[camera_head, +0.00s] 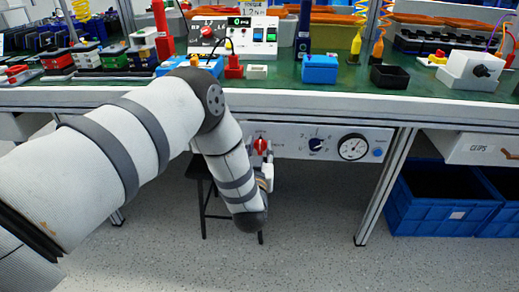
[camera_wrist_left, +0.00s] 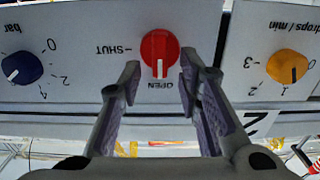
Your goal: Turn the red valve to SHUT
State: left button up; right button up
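The red valve (camera_wrist_left: 160,50) is a round knob on a light panel (camera_head: 292,130) under the bench's front edge. It also shows in the head view (camera_head: 261,146), just above my left gripper (camera_head: 265,166). In the wrist view, its white pointer line is toward the OPEN label (camera_wrist_left: 167,85), and the SHUT label (camera_wrist_left: 118,49) is to its left. My left gripper (camera_wrist_left: 160,72) is open, its fingertips apart at either side of the knob's lower part in the picture. Whether they touch it I cannot tell. My right gripper is not in view.
A blue bar knob (camera_wrist_left: 22,67) and an orange drops/min knob (camera_wrist_left: 287,66) flank the valve. A gauge (camera_head: 353,147) sits on the panel's right. A dark stool (camera_head: 204,190) stands underneath. Blue crates (camera_head: 440,205) fill the lower right. The bench top (camera_head: 340,95) holds many items.

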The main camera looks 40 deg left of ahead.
pick_arm(q)
grip_shut()
jog(key=shift+m, duration=0.3)
jog(key=m, duration=0.1)
jog(key=m+p, duration=0.1)
jog(key=shift+w+d+m, duration=0.1)
jog(key=shift+d+m, duration=0.15)
jog(key=shift+m, duration=0.15)
jog(key=m, duration=0.3)
jog(key=m+p, duration=0.1)
jog(key=shift+w+d+f+m, duration=0.15)
jog(key=shift+d+f+m, duration=0.1)
jog(key=shift+m, duration=0.05)
jog(key=m, duration=0.5)
jog(key=shift+w+d+f+b, duration=0.1)
jog(key=shift+d+f+b, duration=0.05)
jog(key=shift+f+b, duration=0.25)
jog(key=shift+f+m+b, duration=0.15)
jog(key=shift+m+b, duration=0.15)
jog(key=shift+m, duration=0.9)
jog(key=shift+f+m+b, duration=0.1)
jog(key=shift+m+b, duration=0.15)
jog(key=shift+m, duration=0.95)
